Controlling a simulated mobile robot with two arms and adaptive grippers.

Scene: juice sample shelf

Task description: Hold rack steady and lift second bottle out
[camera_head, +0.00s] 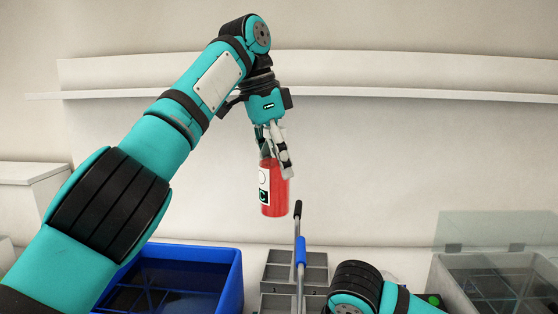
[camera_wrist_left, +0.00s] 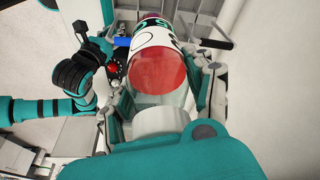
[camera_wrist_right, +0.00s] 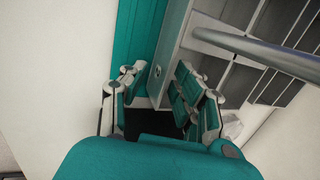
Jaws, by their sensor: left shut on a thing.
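A bottle (camera_head: 273,192) with red contents and a black, white and green label hangs roughly upright above the grey rack (camera_head: 280,287). My left gripper (camera_head: 272,160) is shut around its upper part from above. The bottle (camera_wrist_left: 163,65) also fills the middle of the left wrist view, between the fingers. The rack has compartments and a tall bar handle with a blue grip (camera_head: 300,250). My right gripper (camera_wrist_right: 160,85) shows in the right wrist view, fingers apart, with a grey rack wall by the tips. Whether it clamps that wall is unclear.
A blue crate (camera_head: 239,268) with dark dividers stands left of the rack. A grey divided bin (camera_head: 441,275) with a clear raised lid stands at the right. A white box (camera_head: 30,172) is at the far left. A ledge (camera_head: 400,93) runs along the wall behind.

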